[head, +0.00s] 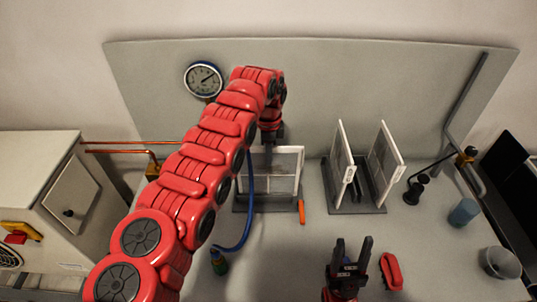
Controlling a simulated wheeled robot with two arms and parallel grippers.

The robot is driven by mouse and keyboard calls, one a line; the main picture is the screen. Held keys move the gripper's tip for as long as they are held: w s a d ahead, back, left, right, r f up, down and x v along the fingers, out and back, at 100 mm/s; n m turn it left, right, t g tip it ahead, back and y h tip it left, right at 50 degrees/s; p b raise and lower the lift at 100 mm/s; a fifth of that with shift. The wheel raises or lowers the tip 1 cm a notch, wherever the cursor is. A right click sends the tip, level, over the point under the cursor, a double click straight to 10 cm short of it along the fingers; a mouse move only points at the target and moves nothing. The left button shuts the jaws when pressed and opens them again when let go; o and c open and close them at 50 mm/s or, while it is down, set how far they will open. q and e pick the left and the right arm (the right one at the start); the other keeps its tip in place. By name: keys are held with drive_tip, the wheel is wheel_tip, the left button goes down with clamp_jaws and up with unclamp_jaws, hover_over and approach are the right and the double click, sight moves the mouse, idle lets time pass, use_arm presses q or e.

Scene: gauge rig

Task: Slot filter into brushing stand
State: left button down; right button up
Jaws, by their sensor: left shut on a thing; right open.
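My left gripper (270,146) comes down from above and is shut on the top edge of a white-framed filter (287,163). The filter is upright, with a grey mesh face, at the dark brushing stand (242,206) in the middle of the table. Its lower edge is at the stand's base; I cannot tell whether it sits fully in the slot. My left arm hides part of the filter's left side. My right gripper (352,254) is open and empty, fingers pointing up the picture, near the front of the table.
A dark rack (360,209) to the right holds two upright white-framed filters (341,160) (385,152). An orange-handled tool (302,211) lies beside the stand. A blue hose (247,215), red object (391,271), blue cup (463,212) and grey bowl (501,263) are nearby.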

use_arm(q)
drive_tip(key=shift+r, duration=1.35)
drive_tip(key=shift+r+p, duration=1.3)
drive_tip(key=shift+r, duration=0.9)
drive_tip(key=shift+f, duration=0.15)
drive_tip(key=shift+f+b, duration=0.85)
drive_tip(key=shift+f, duration=0.65)
